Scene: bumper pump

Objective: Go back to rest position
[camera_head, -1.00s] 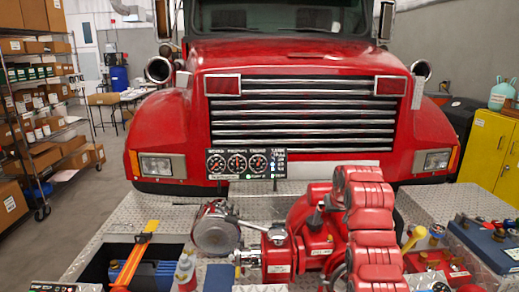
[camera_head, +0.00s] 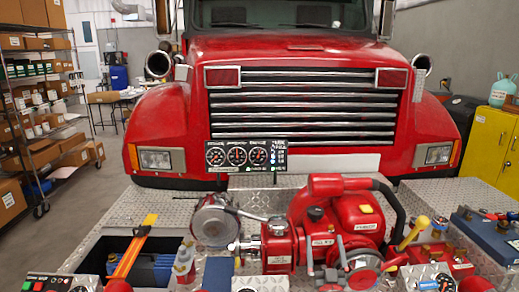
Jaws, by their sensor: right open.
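Whether the fingers touch the pump cannot be told. A round grey-and-red part (camera_head: 364,268) is just right of the fingers. My left gripper is not in view.
The metal deck (camera_head: 130,215) holds a gauge panel (camera_head: 245,155), an orange level (camera_head: 134,250) and a bottle (camera_head: 184,262). A red truck (camera_head: 300,100) stands behind. Shelves (camera_head: 40,110) are at left, a yellow cabinet (camera_head: 490,150) at right.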

